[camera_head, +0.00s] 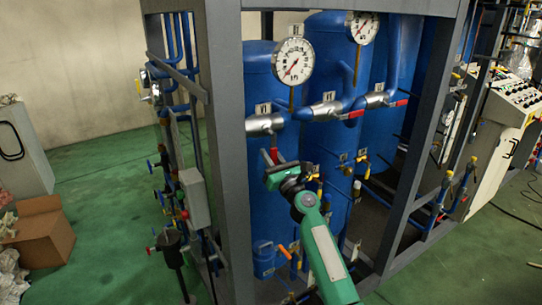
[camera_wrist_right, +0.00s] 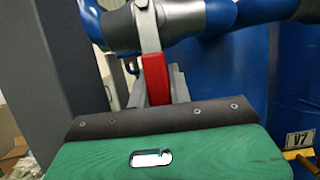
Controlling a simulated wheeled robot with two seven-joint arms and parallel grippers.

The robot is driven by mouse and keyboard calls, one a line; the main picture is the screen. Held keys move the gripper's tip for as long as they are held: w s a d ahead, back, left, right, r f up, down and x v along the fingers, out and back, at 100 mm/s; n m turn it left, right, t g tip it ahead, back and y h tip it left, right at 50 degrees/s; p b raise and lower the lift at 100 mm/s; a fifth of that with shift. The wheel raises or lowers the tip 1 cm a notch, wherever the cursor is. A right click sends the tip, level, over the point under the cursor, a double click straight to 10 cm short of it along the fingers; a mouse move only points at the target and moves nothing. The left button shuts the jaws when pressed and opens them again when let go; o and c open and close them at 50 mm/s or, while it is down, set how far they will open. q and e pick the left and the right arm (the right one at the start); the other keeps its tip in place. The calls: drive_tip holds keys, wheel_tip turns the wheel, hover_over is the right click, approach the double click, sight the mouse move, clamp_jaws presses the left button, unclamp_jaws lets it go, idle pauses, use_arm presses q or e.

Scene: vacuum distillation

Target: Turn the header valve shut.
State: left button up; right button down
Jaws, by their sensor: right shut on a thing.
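The header valve at the front left is a silver body (camera_head: 265,124) on the blue pipework, with a red lever (camera_head: 270,157) hanging down from it. The lever (camera_wrist_right: 155,78) also shows in the right wrist view, below the grey valve body (camera_wrist_right: 125,27). My right gripper (camera_head: 273,168) is at the lower end of this lever and shut on it. In the wrist view the grey fingers (camera_wrist_right: 177,84) show at the lever, partly hidden behind it and the gripper body. My left gripper is not in view.
Two similar valves (camera_head: 326,109) (camera_head: 376,99) to the right have red levers pointing right. Pressure gauges (camera_head: 293,61) (camera_head: 362,28) stand above. A grey frame post (camera_head: 222,150) is close on the left. Blue tanks (camera_head: 325,170) stand behind. Yellow-handled taps (camera_head: 362,158) are lower right.

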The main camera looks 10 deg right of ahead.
drive_tip(key=c, duration=1.3)
unclamp_jaws()
drive_tip(key=shift+a, duration=0.1)
drive_tip(key=b+v, duration=0.1)
drive_tip(key=v, duration=1.3)
drive_tip(key=shift+a+r, duration=0.1)
